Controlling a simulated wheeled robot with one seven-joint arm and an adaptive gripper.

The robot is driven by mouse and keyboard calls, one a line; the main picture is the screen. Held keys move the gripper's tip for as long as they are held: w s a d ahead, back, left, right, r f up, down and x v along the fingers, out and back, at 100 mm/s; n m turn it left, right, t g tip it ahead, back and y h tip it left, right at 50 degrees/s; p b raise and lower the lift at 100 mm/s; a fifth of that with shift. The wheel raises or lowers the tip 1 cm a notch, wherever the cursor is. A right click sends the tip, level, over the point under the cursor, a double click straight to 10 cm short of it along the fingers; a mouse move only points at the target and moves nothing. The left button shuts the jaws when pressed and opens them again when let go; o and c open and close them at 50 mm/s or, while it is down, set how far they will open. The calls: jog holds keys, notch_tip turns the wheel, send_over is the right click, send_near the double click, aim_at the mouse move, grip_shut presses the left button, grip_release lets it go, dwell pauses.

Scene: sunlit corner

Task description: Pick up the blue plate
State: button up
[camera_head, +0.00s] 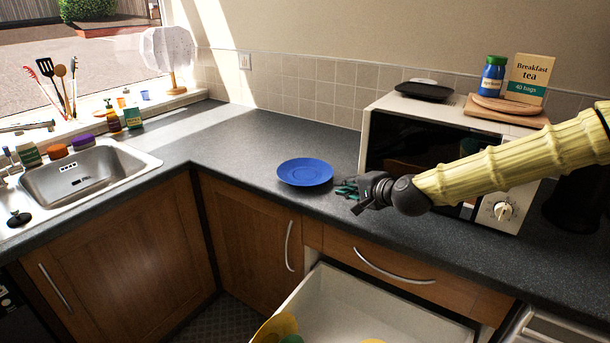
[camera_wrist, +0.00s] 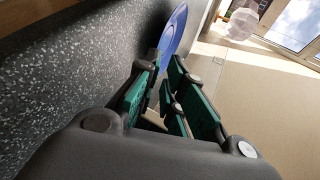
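The blue plate (camera_head: 305,172) lies flat on the dark grey counter, left of the microwave. In the wrist view the plate (camera_wrist: 174,38) shows edge-on beyond the fingertips. My gripper (camera_head: 346,189) is just to the right of the plate, low over the counter, with its fingers pointing left toward it. In the wrist view the green-padded fingers (camera_wrist: 166,84) are apart, with a gap between them and nothing held. The plate's near rim appears close to the fingertips; whether they touch cannot be told.
A microwave (camera_head: 412,151) stands behind my arm, with a wooden board (camera_head: 506,109), tea box (camera_head: 529,78) and blue jar (camera_head: 493,75) on top. An open drawer (camera_head: 362,308) juts out below the counter. A sink (camera_head: 80,172) is at left. The counter left of the plate is clear.

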aim_at(325, 191)
jog(key=shift+w+f, duration=0.2)
jog(key=shift+w, duration=0.25)
jog(key=w, duration=0.1)
jog(key=w+f, duration=0.1)
jog(key=shift+w+a+f+b, duration=0.1)
jog(key=shift+w+f+b, duration=0.2)
jog(key=shift+w+b, duration=0.1)
jog(key=shift+a+p+x, duration=0.2)
jog(key=shift+p+x, duration=0.2)
jog(key=shift+x, duration=2.2)
jog(key=shift+p+x, duration=0.4)
jog(key=shift+x, duration=1.7)
grip_shut()
jog(key=shift+r, duration=0.15)
